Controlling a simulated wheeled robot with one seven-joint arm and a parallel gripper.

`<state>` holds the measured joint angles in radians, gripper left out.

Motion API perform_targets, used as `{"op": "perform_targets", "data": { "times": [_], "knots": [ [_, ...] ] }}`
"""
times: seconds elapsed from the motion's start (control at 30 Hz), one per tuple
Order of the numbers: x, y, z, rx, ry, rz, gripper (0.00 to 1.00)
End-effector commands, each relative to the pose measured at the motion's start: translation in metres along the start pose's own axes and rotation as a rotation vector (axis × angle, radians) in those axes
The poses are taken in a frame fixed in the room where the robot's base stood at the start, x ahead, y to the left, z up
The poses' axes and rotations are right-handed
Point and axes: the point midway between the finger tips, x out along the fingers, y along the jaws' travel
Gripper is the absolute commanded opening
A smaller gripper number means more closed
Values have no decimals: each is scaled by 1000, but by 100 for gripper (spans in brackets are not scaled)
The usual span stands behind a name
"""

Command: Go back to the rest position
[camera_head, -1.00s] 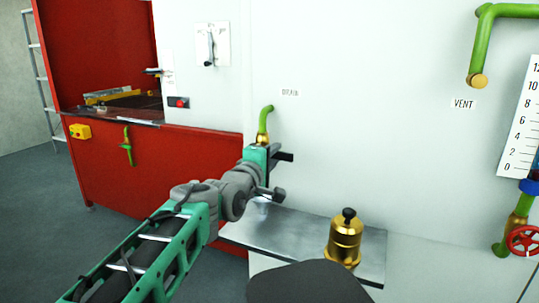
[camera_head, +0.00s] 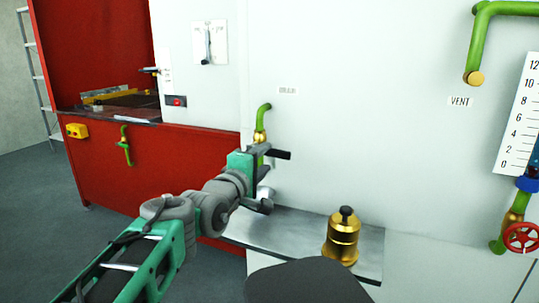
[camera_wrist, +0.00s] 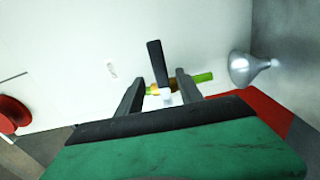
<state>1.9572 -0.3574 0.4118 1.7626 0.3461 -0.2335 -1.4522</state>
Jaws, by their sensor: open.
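My gripper (camera_head: 259,163) is open at the white wall by the green drain pipe (camera_head: 263,116), just below its brass fitting (camera_head: 259,137). In the wrist view, the two grey fingers of my gripper (camera_wrist: 159,72) stand wide apart. A black lever (camera_wrist: 157,62) shows between them, with the green and brass pipe (camera_wrist: 198,78) behind. In the head view the black lever (camera_head: 282,154) points right, beside my gripper. I cannot tell whether a finger touches it. The gripper holds nothing.
A metal shelf (camera_head: 295,235) below bears a brass pot (camera_head: 343,240) with a black knob. A silver funnel-shaped thing (camera_wrist: 248,69) is right in the wrist view. The red cabinet (camera_head: 180,165) stands left. A red handwheel (camera_head: 521,237) is far right. Grey floor lies open at left.

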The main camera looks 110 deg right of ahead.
Motion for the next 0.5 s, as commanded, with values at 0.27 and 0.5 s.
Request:
{"op": "perform_targets", "data": {
  "times": [0.27,0.5],
  "knots": [
    [-25,-1,0,0,-1,-1,44],
    [-24,-1,0,0,-1,-1,44]
  ]
}}
